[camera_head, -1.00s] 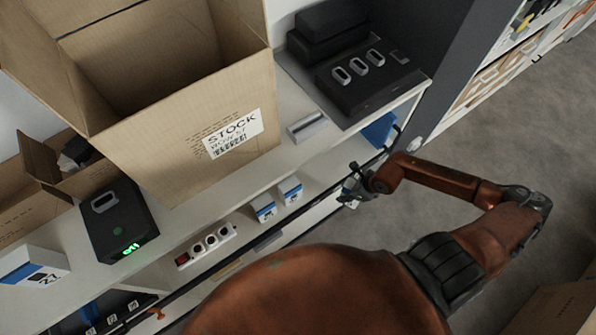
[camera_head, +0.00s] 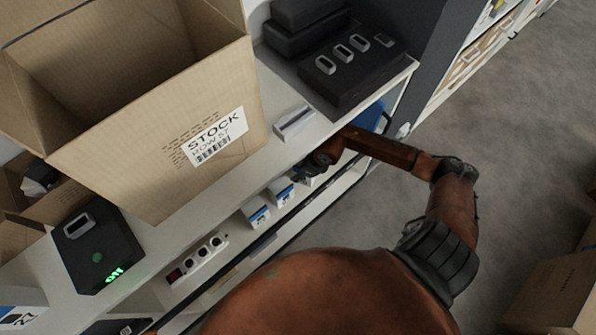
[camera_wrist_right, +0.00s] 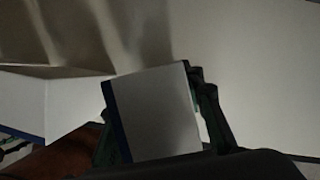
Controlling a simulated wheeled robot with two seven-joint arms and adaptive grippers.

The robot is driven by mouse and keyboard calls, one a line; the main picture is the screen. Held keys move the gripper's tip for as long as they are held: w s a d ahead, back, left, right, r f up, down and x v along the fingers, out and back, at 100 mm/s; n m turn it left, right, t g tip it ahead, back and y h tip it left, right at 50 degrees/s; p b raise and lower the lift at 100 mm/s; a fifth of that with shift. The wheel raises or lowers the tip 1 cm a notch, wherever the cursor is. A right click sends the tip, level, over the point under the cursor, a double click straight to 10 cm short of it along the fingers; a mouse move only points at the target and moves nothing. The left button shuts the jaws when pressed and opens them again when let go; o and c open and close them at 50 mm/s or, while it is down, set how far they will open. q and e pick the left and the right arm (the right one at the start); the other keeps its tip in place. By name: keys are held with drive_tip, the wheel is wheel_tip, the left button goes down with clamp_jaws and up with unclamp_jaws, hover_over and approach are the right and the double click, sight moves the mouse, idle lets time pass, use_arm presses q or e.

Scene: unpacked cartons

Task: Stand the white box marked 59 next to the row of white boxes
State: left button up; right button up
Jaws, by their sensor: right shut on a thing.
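My right gripper (camera_head: 309,176) reaches in over the lower shelf, beside the row of white boxes. In the right wrist view it is shut on a white box (camera_wrist_right: 155,108) with a blue edge, held between its fingers (camera_wrist_right: 158,122). The number on this box cannot be read. The row shows two small white boxes with blue lower parts, a nearer one (camera_head: 256,212) and a farther one (camera_head: 281,190). A white box (camera_wrist_right: 70,102) stands left of the held box in the wrist view. Whether the held box touches the shelf is unclear. My left gripper is out of view.
A power strip (camera_head: 198,260) lies left of the row. The upper shelf bears a large open carton (camera_head: 130,150), a black device with green digits (camera_head: 97,250), a white box marked 27 (camera_head: 22,318) and a black unit (camera_head: 350,70). Open floor (camera_head: 520,150) lies right.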

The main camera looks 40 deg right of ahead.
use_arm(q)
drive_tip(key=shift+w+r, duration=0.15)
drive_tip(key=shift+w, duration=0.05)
use_arm(e)
drive_tip(key=shift+f, duration=0.15)
drive_tip(key=o, duration=1.3)
drive_tip(key=shift+f, duration=0.1)
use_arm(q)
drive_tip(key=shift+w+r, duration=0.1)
